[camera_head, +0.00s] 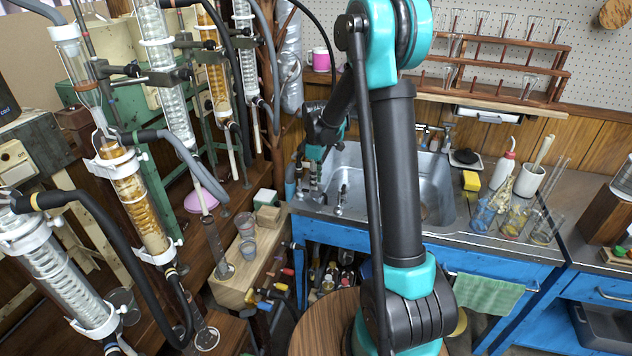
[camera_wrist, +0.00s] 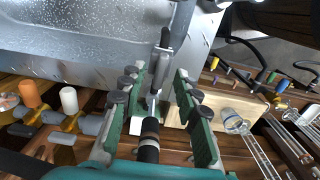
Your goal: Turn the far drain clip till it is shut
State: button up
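My gripper (camera_head: 316,172) is at the left end of the sink, low over its rim, in the head view. In the wrist view its two green fingers with dark pads (camera_wrist: 160,92) stand apart. A slim grey and black fitting with a metal stem (camera_wrist: 163,42) runs between them, and I cannot tell whether either finger touches it. It may be the far drain clip, but the frames do not make this certain. In the head view small metal fittings (camera_head: 340,197) stand at the sink's left rim. The clip's turned position cannot be read.
The steel sink (camera_head: 425,180) lies right of my gripper. A wooden block (camera_head: 235,290) with cups and coloured-handled fittings (camera_head: 270,296) are at the lower left. Glass condensers (camera_head: 140,205) with black hoses crowd the left side. Bottles and glassware (camera_head: 515,220) stand right of the sink.

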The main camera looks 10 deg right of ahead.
jog(key=shift+f, duration=0.5)
grip_shut()
